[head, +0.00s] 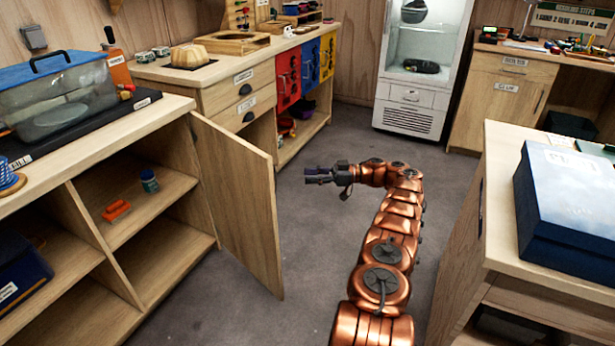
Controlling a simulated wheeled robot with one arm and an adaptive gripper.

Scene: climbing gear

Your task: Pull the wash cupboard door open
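The wooden cupboard door (240,205) stands swung out from the left counter, its free edge toward the floor's middle. The open cupboard (150,215) behind it shows shelves holding an orange brush-like item (116,210) and a small green jar (149,181). My gripper (312,175) is to the right of the door, in front of the counter with coloured bins, and points left. It looks apart from the door, with nothing visible held in it. Its fingers are too small to tell whether they are open or shut. The door's handle is not visible.
A clear lidded tub (60,95) stands on the left counter (150,110). A wooden cabinet with a blue box (570,205) is close on the right. A glass-fronted white cabinet (425,65) stands at the back. The grey floor (310,235) between door and arm is clear.

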